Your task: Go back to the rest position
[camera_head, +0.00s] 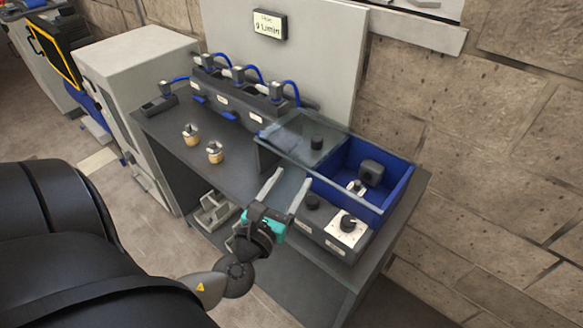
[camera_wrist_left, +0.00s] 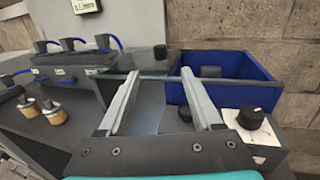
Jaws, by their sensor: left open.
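My left gripper (camera_head: 289,190) is open, with nothing between its fingers. It hangs over the front of the workbench (camera_head: 175,152), in front of a glass-covered station and beside a blue bin (camera_head: 400,170). In the left wrist view its two grey fingers (camera_wrist_left: 158,98) point toward the clear panel and stand apart. My left arm reaches in from the lower left in the head view. My right gripper is in neither view.
A control box with a black knob (camera_head: 348,223) is right of the gripper. Two brass fittings (camera_head: 215,152) stand on the bench. A manifold with blue hoses (camera_head: 238,95) runs behind them. A clear panel (camera_head: 345,155) lies close ahead. A grey cabinet (camera_head: 135,70) is at left.

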